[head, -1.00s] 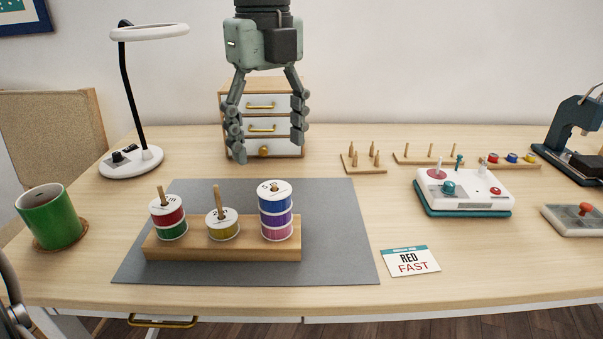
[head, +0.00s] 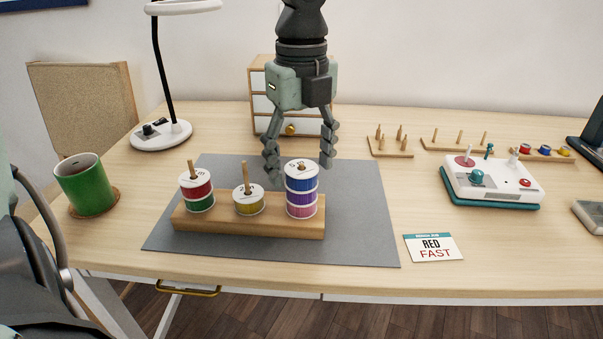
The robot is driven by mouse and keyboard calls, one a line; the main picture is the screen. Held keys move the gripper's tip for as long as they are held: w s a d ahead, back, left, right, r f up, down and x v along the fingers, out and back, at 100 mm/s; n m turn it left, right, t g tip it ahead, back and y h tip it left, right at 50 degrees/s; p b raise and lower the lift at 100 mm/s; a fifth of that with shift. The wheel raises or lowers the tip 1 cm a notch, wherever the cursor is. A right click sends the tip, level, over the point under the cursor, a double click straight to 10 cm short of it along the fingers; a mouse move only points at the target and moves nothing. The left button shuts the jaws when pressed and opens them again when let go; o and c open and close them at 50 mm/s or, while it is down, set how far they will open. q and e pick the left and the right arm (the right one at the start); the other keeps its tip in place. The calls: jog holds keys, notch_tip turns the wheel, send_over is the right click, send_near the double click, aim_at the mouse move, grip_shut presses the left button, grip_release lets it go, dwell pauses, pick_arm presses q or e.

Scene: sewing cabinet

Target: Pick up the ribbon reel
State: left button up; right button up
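The ribbon reels sit on a wooden peg stand (head: 250,230) on a grey mat (head: 370,225). The left peg bears a red reel (head: 197,190) over a green reel (head: 201,204). The middle peg bears one yellow reel (head: 249,205). The right peg bears a blue reel (head: 302,182) over a purple one (head: 302,198) and a pink one (head: 302,212). My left gripper (head: 300,161) points down, open and empty, its fingers apart. In the picture its fingertips flank the top of the right stack; I cannot tell the depth between them. My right gripper is not in view.
A green mug (head: 85,186) and a white lamp (head: 162,136) stand at left. A small drawer cabinet (head: 262,104) is behind my gripper. A white control box (head: 492,182), a "RED FAST" card (head: 433,247) and peg racks (head: 391,147) are at right.

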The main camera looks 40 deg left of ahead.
aim_at(294, 167)
pick_arm(q)
jog(key=c, duration=0.9)
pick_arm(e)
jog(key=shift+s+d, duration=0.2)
pick_arm(q)
jog(key=shift+r, duration=0.1)
jog(key=shift+r, duration=0.2)
jog(key=r, duration=0.2)
jog(key=a+r, duration=0.1)
jog(key=r, duration=0.1)
jog(key=shift+s+r+b, duration=0.15)
jog(key=shift+s+b, duration=0.05)
jog(key=shift+b, duration=0.1)
jog(key=s+a+r, duration=0.2)
jog(key=a, duration=0.1)
jog(key=s+a+r, duration=0.1)
jog(key=a+r, duration=0.1)
jog(key=a, duration=0.1)
jog(key=s+a+r, duration=0.2)
jog(key=a, duration=0.1)
jog(key=shift+s+r+b, duration=0.1)
jog(key=shift+s+b, duration=0.2)
jog(key=shift+b, duration=0.05)
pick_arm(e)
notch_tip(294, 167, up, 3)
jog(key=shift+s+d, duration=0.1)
